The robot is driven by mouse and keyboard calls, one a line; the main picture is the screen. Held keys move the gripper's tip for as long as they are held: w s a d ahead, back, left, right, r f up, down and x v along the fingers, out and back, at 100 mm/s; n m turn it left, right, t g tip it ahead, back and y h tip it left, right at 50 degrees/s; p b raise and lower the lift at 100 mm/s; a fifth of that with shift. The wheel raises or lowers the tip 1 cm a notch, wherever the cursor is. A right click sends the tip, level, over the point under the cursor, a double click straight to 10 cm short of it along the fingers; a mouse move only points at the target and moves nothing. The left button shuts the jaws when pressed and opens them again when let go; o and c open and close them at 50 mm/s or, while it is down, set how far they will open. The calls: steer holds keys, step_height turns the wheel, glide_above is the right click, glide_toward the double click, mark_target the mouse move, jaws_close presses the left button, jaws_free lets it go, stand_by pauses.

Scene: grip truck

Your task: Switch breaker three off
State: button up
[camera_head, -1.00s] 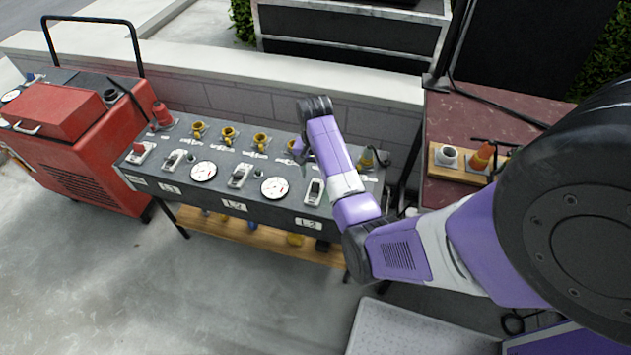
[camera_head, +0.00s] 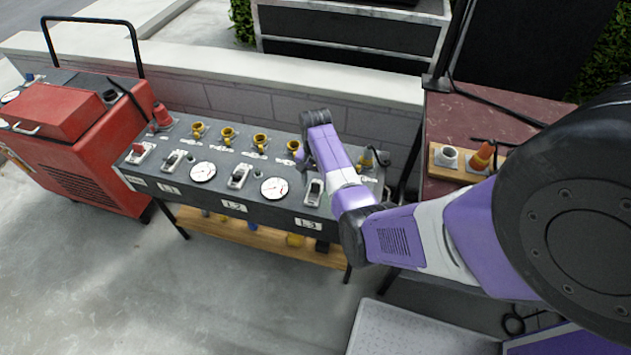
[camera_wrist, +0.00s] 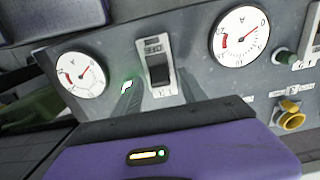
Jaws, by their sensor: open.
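Breaker three (camera_head: 314,192) is the grey-framed switch with a black rocker above the L3 label (camera_head: 308,223) on the dark panel bench. The wrist view shows the same breaker (camera_wrist: 158,70) between two round gauges, just ahead of my gripper (camera_wrist: 152,84). The gripper's two dark fingers are open and apart, one on each side of the breaker's lower part in that picture. Nothing is held. I cannot tell whether they touch the breaker. In the head view my arm hides most of the gripper. The rocker's exact setting is unclear.
Breaker two (camera_head: 239,177) and a gauge (camera_head: 274,188) stand left of breaker three. Yellow sockets (camera_head: 261,141) line the panel's back. A red generator (camera_head: 75,140) is at left. A red-brown table (camera_head: 470,115) stands at right behind my arm.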

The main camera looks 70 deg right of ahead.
jaws_close()
